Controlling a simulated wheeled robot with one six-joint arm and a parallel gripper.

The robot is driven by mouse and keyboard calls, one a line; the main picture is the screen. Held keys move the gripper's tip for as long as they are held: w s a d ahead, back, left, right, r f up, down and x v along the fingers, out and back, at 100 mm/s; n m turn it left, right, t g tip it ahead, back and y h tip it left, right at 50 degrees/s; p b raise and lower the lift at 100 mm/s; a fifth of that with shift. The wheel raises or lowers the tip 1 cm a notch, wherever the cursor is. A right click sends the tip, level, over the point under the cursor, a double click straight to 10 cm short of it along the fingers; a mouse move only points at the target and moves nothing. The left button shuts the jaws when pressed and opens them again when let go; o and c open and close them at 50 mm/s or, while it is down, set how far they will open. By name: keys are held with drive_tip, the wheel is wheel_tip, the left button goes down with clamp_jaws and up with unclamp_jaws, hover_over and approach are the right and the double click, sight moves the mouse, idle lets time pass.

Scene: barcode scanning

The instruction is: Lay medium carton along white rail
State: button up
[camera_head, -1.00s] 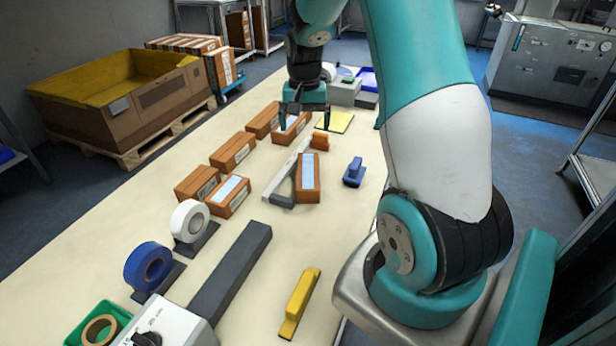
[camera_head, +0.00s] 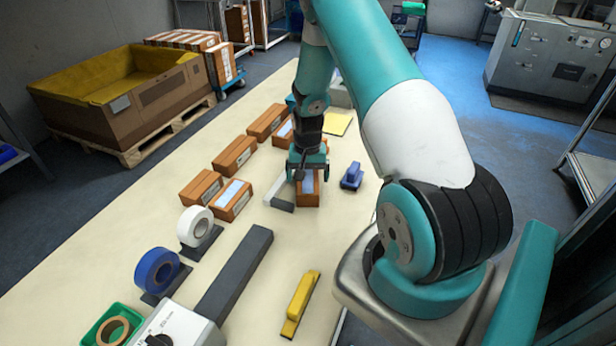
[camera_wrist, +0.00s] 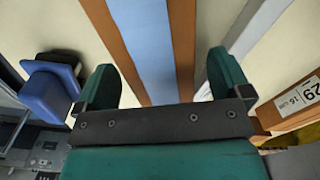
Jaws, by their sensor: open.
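A brown carton with a pale blue-white top strip (camera_head: 308,194) lies on the table beside the white rail (camera_head: 275,186); I take it as the medium carton. My gripper (camera_head: 308,172) is open right above it and hides its far part. In the wrist view the carton (camera_wrist: 147,45) shows between the two open fingers of my gripper (camera_wrist: 163,85), with no visible grip on it. The white rail (camera_wrist: 236,45) runs to its right there, at an angle to the carton rather than parallel. My gripper and wrist cover much of the rail in the head view.
Several other brown cartons (camera_head: 234,156) stand left of the rail. A blue-handled block (camera_head: 351,176) is close on the right, and a yellow one (camera_head: 300,303) nearer. A dark grey bar (camera_head: 235,272) and tape rolls (camera_head: 157,268) lie nearer.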

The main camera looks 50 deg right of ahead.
drive_tip(key=shift+f, duration=0.2)
drive_tip(key=shift+r, duration=0.1)
drive_tip(key=c, duration=1.3)
